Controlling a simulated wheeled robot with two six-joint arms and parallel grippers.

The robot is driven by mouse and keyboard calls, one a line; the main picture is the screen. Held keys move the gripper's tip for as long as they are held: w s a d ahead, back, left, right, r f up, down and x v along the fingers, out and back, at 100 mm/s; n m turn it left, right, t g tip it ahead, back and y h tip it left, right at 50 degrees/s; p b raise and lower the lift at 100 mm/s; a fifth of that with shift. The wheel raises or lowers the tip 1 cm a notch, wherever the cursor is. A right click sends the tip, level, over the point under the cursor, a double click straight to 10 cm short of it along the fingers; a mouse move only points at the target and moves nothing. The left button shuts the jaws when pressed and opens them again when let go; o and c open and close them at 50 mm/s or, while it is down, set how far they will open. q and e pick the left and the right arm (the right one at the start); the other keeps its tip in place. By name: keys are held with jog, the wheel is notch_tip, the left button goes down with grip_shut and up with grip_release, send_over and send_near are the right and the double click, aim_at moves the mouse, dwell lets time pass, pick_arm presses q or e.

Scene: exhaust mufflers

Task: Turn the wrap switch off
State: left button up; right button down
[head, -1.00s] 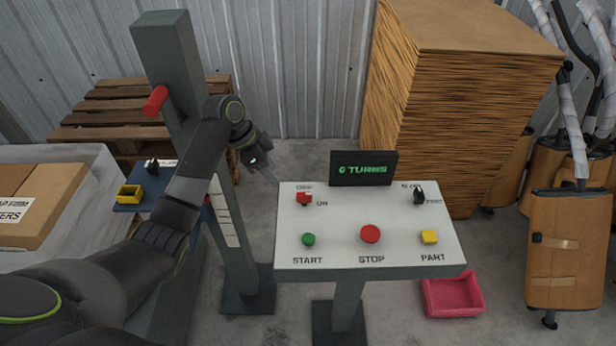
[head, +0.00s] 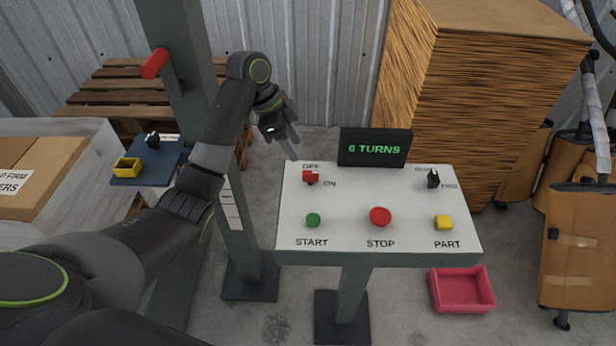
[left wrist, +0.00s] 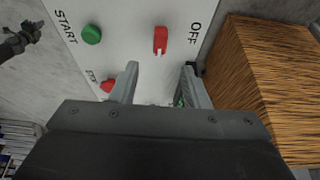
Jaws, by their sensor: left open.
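The red wrap switch (head: 311,177) sits at the upper left of the white control panel (head: 340,196), between the labels OFF and ON. It also shows in the left wrist view (left wrist: 160,40), beside the word OFF; its exact setting is hard to tell. My left gripper (head: 289,146) is open and empty near the panel's upper left corner, apart from the switch. In the left wrist view its two fingers (left wrist: 160,84) are spread over the panel, with the switch ahead of them. My right gripper is not in view.
The panel also carries a green START button (head: 313,220), a red STOP button (head: 380,216), a yellow PART button (head: 444,223) and a black selector (head: 433,178). A display (head: 375,148) reading 6 TURNS stands behind. A grey post (head: 185,90) rises left of the panel.

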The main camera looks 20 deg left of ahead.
aim_at(310, 173)
pick_arm(q)
jog(key=b+x, duration=0.4)
jog(key=x, duration=0.2)
jog(key=shift+f, duration=0.15)
jog(key=shift+x, duration=0.95)
jog(key=shift+w+d+f, duration=0.15)
jog(key=shift+d+f, duration=0.2)
jog(key=shift+f, duration=0.2)
grip_shut()
jog(key=shift+r, duration=0.1)
